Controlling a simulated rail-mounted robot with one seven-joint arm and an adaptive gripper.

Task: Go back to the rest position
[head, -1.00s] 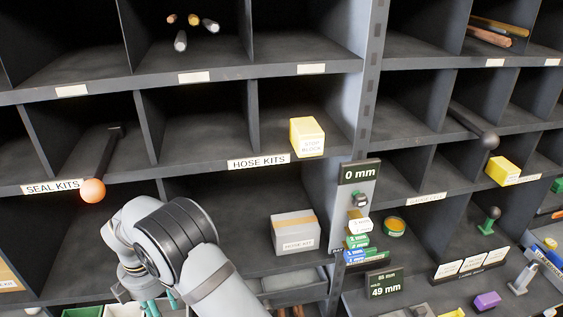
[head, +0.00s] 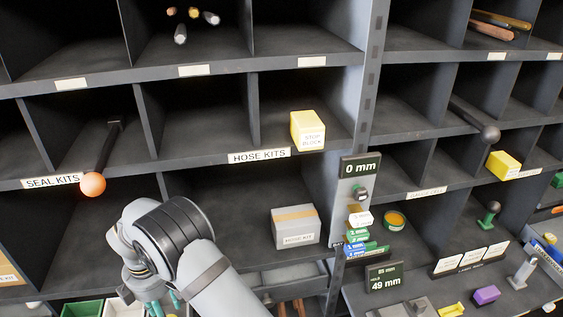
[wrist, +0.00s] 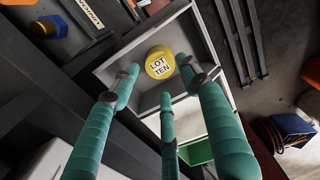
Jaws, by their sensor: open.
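My gripper (wrist: 160,80) has three teal fingers spread apart, with nothing between them. In the head view only parts of its teal fingers (head: 158,306) show at the bottom edge, below my grey arm. In the wrist view a round yellow object (wrist: 160,62) marked LOT TEN lies in a grey tray (wrist: 118,58) beyond the fingertips. The fingers look apart from it, though the exact gap cannot be told.
Dark pigeonhole shelves fill the head view. A HOSE KIT box (head: 296,228) sits right of my arm, and a yellow stop block (head: 307,130) sits above it. An orange-tipped lever (head: 93,184) juts out at left. Green bins (head: 82,309) stand below.

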